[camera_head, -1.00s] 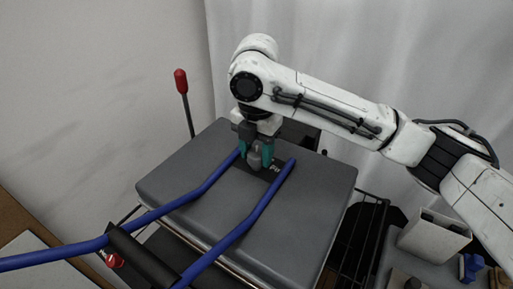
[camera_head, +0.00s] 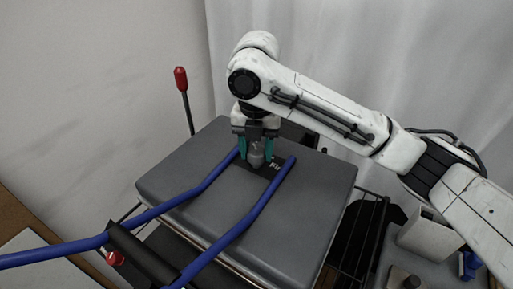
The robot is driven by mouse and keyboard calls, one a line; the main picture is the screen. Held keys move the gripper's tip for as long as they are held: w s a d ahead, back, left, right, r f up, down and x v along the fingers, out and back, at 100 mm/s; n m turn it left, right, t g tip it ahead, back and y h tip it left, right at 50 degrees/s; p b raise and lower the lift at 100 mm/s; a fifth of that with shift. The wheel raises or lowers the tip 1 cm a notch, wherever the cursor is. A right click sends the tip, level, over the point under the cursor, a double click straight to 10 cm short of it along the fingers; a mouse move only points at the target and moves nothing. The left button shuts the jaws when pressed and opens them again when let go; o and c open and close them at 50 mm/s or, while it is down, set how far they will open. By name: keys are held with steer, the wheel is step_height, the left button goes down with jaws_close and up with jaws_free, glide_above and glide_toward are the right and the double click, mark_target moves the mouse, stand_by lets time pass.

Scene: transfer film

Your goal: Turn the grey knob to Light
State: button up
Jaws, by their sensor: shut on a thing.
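The grey knob (camera_head: 256,158) stands on a dark label plate on top of a grey padded machine lid (camera_head: 210,215), between two blue bars. White lettering shows on the plate (camera_head: 276,168) to the right of the knob, but only part of a word is readable. The word Light is not legible. My gripper (camera_head: 256,152) comes from above with its teal fingers on either side of the knob, shut on it. The fingers hide part of the knob and the plate, so I cannot tell where the knob points.
Blue bars (camera_head: 247,217) run close beside the gripper toward the front left. A lever with a red grip (camera_head: 181,79) rises behind the lid at the left. A pale open box (camera_head: 430,234) stands at the right. A curtain hangs behind.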

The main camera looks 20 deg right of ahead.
mark_target(257, 150)
steer(key=o, duration=1.1)
steer(key=shift+c, duration=0.2)
step_height(257, 150, up, 11)
steer(key=shift+f, duration=0.15)
